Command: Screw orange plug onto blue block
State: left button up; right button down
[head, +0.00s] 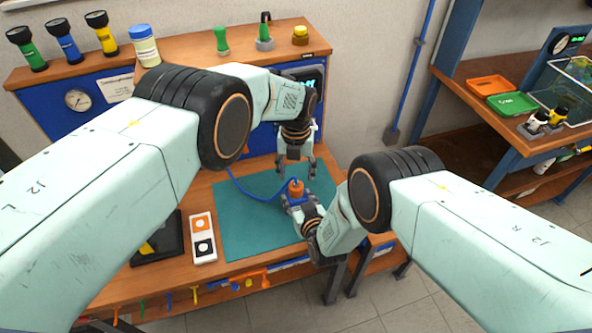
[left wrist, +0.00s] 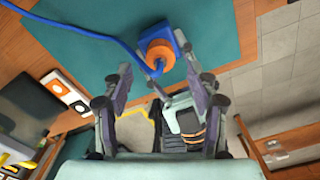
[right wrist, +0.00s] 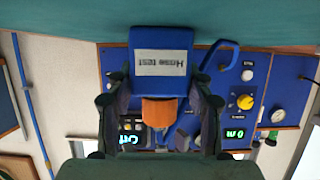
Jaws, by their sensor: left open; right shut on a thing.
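The orange plug (head: 296,188) stands upright at the top of the blue block (head: 291,200), over the green mat. In the right wrist view the orange plug (right wrist: 159,112) shows against the blue block (right wrist: 160,42), whose label reads "Hose test". I cannot tell how deep the plug sits. My right gripper (head: 298,203) is shut on the block, a finger on each side. My left gripper (head: 296,172) is open, pointing down just above the plug. In the left wrist view the plug (left wrist: 156,52) lies beyond the open, empty fingers. A blue hose (left wrist: 80,32) runs from the plug.
The green mat (head: 240,236) lies on the wooden bench. A blue test panel (head: 110,113) with a gauge stands behind. The mat's left part is clear.

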pick_arm(q)
jog(key=o, duration=0.5)
jog(key=shift+o, duration=0.2)
pick_arm(e)
jog(key=shift+c, duration=2.2)
grip_release()
jog(key=shift+s, duration=0.1)
jog(key=v, duration=1.1)
jog(key=shift+s+r, duration=0.2)
jog(key=shift+s, duration=0.15)
jog(key=shift+d, duration=0.1)
